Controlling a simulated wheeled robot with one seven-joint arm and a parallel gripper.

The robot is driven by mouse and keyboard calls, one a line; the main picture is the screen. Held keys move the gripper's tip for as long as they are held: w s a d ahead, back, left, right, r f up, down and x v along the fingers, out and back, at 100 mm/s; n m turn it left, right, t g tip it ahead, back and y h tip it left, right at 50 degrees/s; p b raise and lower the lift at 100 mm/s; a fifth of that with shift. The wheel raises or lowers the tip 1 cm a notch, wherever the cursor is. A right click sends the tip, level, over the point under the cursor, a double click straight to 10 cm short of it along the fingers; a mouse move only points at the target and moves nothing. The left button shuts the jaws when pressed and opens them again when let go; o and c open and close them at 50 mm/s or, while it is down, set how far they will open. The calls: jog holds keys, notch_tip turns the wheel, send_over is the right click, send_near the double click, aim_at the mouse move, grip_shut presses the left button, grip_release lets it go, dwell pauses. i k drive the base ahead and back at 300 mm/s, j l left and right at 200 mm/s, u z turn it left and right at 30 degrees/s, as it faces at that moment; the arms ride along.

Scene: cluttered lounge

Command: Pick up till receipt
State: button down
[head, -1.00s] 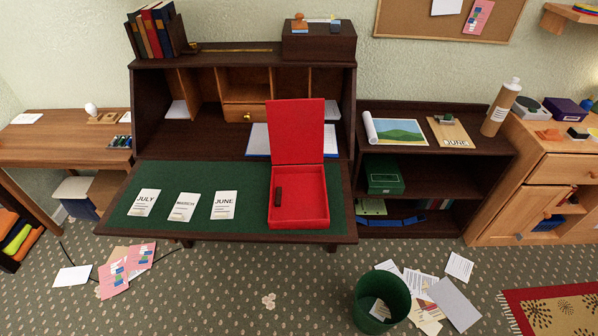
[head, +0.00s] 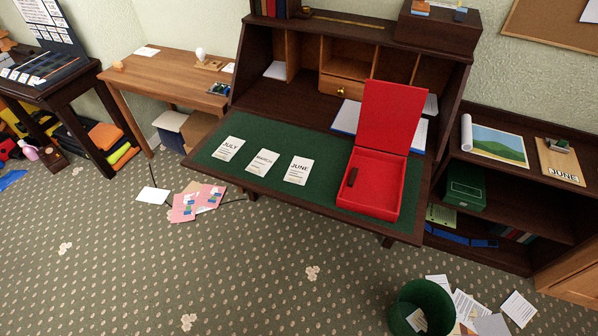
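I cannot tell which paper, if any, is the till receipt. Three white slips with printed lines lie in a row on the green desk top (head: 290,198): one headed JULY (head: 229,149), one that seems to read MARCH (head: 263,162), and one headed JUNE (head: 298,171). An open red box (head: 372,203) stands to their right, its lid up, with a small dark item (head: 352,177) inside. Loose papers (head: 519,309) lie on the floor around a green bin (head: 424,300), which holds a paper (head: 416,320). My gripper is not in view.
Pink sheets (head: 197,201) and a white sheet (head: 153,195) lie on the carpet left of the desk. A wooden side table (head: 165,75) and a dark table (head: 55,92) stand at the left. A dark shelf (head: 515,200) is at the right. The carpet in front is largely clear.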

aim_at(300, 168)
jog(key=i+j+u, duration=0.2)
jog(key=j, duration=0.2)
jog(key=i+j+u, duration=0.15)
jog(key=j, duration=0.25)
jog(key=i+j+u, duration=0.2)
jog(key=i+j, duration=0.15)
